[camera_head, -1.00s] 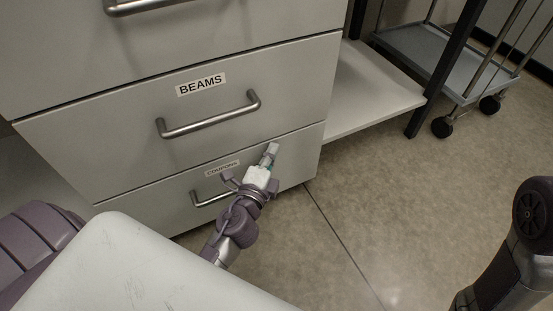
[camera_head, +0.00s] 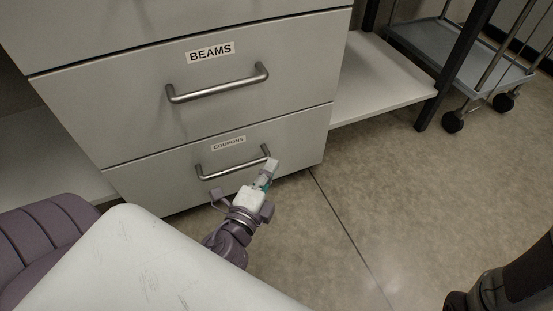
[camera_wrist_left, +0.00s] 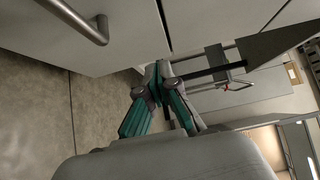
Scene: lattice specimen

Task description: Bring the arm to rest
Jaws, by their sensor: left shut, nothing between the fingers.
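My left gripper (camera_head: 268,170) is shut and empty in the head view. It is in front of the lower right part of the drawer labelled COUPONS (camera_head: 150,190), overlapping the right end of that drawer's handle (camera_head: 225,171) in the picture. I cannot tell whether it touches the handle. In the left wrist view the left gripper (camera_wrist_left: 161,72) shows green pads, with nothing between the fingers. A metal bar handle (camera_wrist_left: 85,20) shows at its upper left. My right gripper is not in view; only a dark part of my right arm shows at the lower right.
The BEAMS drawer (camera_head: 130,118) is above, shut, with its own bar handle (camera_head: 217,92). A white low shelf (camera_head: 385,85) and a grey wheeled cart (camera_head: 440,55) stand at the right. Speckled floor (camera_head: 380,190) is open right of the drawers.

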